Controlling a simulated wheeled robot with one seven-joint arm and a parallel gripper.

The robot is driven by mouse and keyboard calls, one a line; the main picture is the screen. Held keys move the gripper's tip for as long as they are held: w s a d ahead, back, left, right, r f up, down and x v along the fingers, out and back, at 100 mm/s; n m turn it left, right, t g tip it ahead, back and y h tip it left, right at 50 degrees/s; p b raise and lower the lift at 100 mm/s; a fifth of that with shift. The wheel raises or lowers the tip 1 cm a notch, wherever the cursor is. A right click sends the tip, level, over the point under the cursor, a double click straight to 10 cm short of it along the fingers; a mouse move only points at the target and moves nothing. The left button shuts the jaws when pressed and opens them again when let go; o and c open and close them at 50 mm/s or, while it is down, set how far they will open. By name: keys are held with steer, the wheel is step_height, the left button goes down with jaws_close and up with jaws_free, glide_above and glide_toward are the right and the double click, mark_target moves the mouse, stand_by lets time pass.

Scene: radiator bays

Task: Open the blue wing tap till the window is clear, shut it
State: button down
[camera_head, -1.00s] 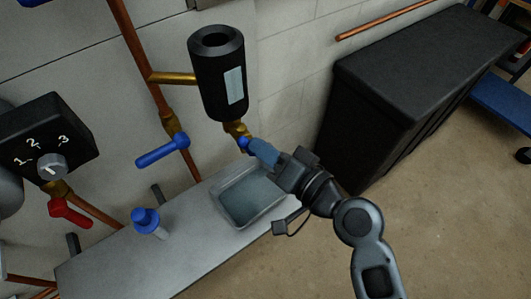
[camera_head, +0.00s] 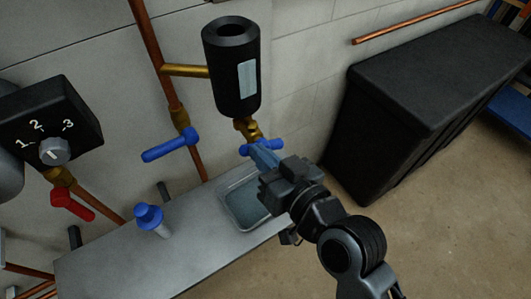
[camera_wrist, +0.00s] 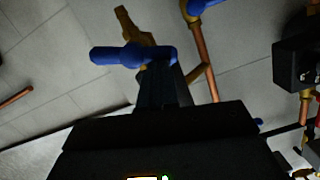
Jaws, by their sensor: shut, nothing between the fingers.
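The blue wing tap (camera_head: 272,145) sits on a brass fitting under the black cylinder (camera_head: 231,70). The cylinder has a pale window (camera_head: 247,82) on its side. In the wrist view the tap's blue wings (camera_wrist: 130,54) stretch crosswise, just beyond my fingertips. My gripper (camera_head: 262,156) is shut and empty, its fingertips at the tap; the right wing passes close to them. I cannot tell whether they touch. A grey tray (camera_head: 227,213) stands on the bench below, with bluish content. My gripper hides part of the tray and tap.
A blue lever (camera_head: 170,147) is on the copper pipe to the left. A red lever (camera_head: 72,203) sits below the black dial box (camera_head: 50,120). A blue-topped bottle (camera_head: 149,217) stands on the bench (camera_head: 115,260). A large black cabinet (camera_head: 420,110) is at right.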

steer(key=shift+s+a+f+n+h, duration=0.1)
steer(key=shift+a+f+n+h, duration=0.15)
steer(key=shift+n, duration=0.45)
steer(key=shift+s+a+f, duration=0.1)
steer(key=shift+a, duration=0.05)
stand_by(1.0)
